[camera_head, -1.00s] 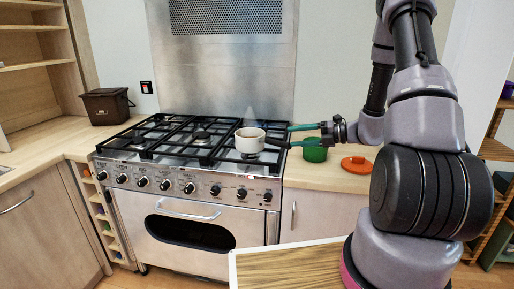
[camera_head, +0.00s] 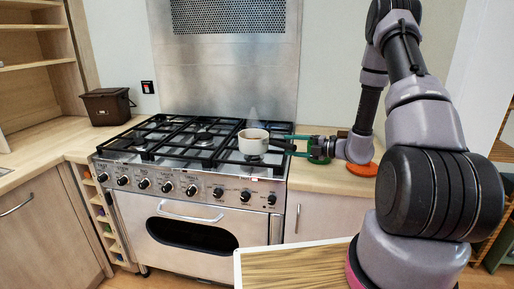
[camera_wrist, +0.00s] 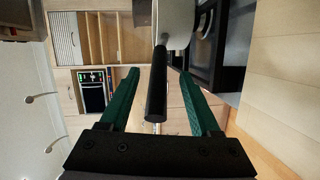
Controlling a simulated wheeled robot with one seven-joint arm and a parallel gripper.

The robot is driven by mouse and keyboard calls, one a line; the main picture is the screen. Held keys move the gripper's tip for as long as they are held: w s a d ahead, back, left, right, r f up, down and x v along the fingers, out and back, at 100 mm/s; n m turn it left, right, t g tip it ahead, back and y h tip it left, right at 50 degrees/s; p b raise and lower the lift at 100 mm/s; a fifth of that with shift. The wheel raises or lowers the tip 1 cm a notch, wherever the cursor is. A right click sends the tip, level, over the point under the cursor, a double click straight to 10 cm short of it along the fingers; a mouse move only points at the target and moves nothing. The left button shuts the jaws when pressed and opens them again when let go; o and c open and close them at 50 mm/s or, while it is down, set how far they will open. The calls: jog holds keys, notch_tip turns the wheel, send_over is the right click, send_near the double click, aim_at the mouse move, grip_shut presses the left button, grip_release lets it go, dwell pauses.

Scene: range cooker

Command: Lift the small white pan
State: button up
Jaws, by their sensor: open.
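The small white pan (camera_head: 253,141) stands on the right front burner of the range cooker, its dark handle pointing right. In the wrist view the white pan (camera_wrist: 175,22) is at the top, partly cut off, with its black handle (camera_wrist: 157,85) coming down between my green fingers. My gripper (camera_head: 290,146) is at the handle, right of the pan. It also shows in the wrist view (camera_wrist: 158,88), open, one finger on each side of the handle, with a visible gap on both sides.
The range cooker (camera_head: 190,205) has black grates and a row of knobs along its front. An orange lid (camera_head: 361,169) lies on the right counter. A dark bin (camera_head: 107,105) stands on the left counter.

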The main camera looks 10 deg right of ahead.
aim_at(280, 144)
jog(key=x, duration=0.4)
jog(key=shift+a, duration=0.4)
grip_shut()
jog(key=shift+w+r, duration=0.1)
dwell(0.9)
